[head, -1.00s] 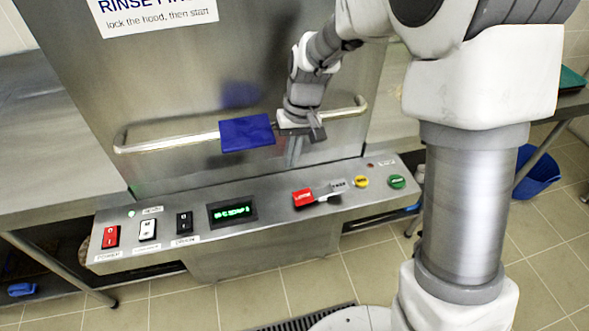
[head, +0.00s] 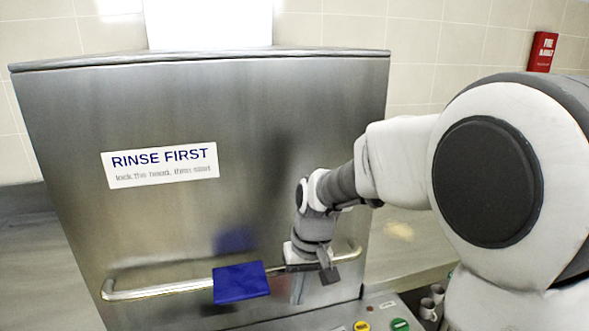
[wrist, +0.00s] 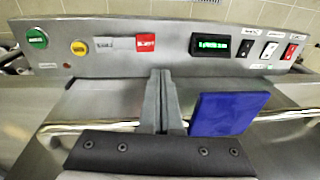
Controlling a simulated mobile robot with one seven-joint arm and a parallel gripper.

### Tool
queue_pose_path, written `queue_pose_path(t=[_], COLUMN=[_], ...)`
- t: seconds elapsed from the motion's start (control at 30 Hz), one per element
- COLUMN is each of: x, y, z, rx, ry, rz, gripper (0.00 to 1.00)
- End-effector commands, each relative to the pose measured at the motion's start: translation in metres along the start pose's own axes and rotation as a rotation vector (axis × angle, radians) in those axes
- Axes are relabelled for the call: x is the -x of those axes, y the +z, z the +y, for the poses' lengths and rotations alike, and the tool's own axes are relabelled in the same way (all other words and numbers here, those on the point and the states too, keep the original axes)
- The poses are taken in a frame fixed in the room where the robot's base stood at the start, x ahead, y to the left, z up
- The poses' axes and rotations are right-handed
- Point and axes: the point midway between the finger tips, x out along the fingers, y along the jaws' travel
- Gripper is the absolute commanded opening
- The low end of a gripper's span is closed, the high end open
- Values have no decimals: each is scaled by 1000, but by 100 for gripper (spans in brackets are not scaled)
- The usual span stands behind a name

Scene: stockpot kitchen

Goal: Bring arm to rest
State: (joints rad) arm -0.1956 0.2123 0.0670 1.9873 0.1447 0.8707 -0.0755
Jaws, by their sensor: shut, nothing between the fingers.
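My gripper (head: 328,270) is in front of the steel hood of the machine, by the right part of its bar handle (head: 160,291). In the wrist view my gripper's fingers (wrist: 162,88) are together with nothing between them, and the handle runs behind them. Whether the fingers touch the handle I cannot tell. A blue plate (head: 241,283) sits at the handle to the left of my gripper; in the wrist view it stands just right of the fingers (wrist: 228,113).
The control panel (wrist: 110,62) has a green button (wrist: 37,38), a yellow button (wrist: 79,47), a red tag (wrist: 146,41), a lit display (wrist: 209,43) and several switches. Mugs (head: 430,303) stand at the lower right. A red wall box (head: 542,51) hangs upper right.

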Motion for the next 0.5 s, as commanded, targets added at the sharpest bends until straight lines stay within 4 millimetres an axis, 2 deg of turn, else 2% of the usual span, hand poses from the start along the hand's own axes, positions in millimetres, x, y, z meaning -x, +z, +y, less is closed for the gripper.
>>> queue_pose_path(t=[0.03,0.2,0.5], x=[20,68,126], y=[8,41,108], z=[6,25,50], rx=[-12,-49,-119], ry=[12,50,116], rz=[33,117,262], gripper=[0,0,0])
